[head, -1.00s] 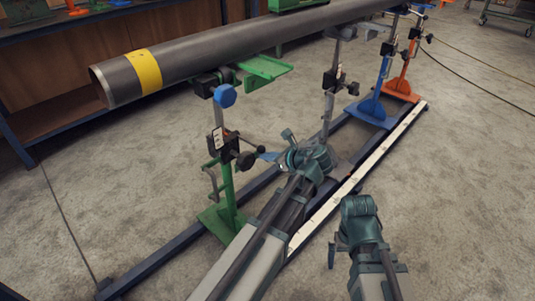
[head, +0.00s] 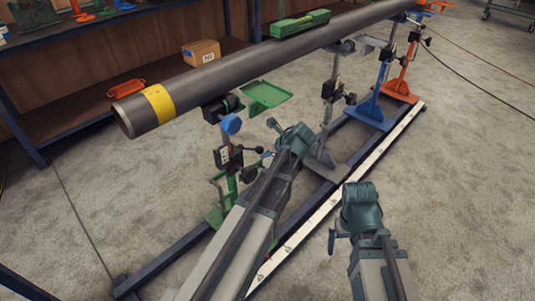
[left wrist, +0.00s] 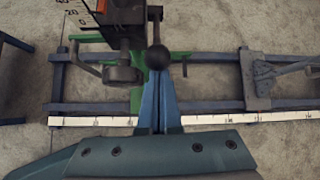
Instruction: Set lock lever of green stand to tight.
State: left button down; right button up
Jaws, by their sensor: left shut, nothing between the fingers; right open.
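The green stand (head: 232,186) stands under the near end of the grey pipe (head: 230,82). Its black clamp block (head: 228,157) carries a lock lever with a black ball end (head: 259,150), pointing right in the head view. The ball (left wrist: 157,57) is large in the left wrist view, with the lever rising above it. My left gripper (head: 267,154) is shut and empty, its blue fingertips (left wrist: 158,74) at or just below the ball; I cannot tell whether they touch. My right gripper (head: 333,243) is open and empty, right of the rail, away from the stand.
A round knob (left wrist: 122,74) sits beside the lever on the clamp block. A grey stand (head: 327,120), a blue stand (head: 378,100) and an orange stand (head: 403,80) follow along the rail frame (head: 300,232).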

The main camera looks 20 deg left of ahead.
pick_arm(q)
jog(key=shift+w+a+r, duration=0.1)
jog(key=shift+a+r, duration=0.05)
dwell(0.4)
notch_tip(320, 180, down, 4)
jog(key=d+b, duration=0.2)
jog(key=b, duration=0.2)
jog(key=p+v, duration=0.8)
jog(key=v, duration=0.2)
jog(key=shift+r+p, duration=0.35)
jog(key=shift+r, duration=0.15)
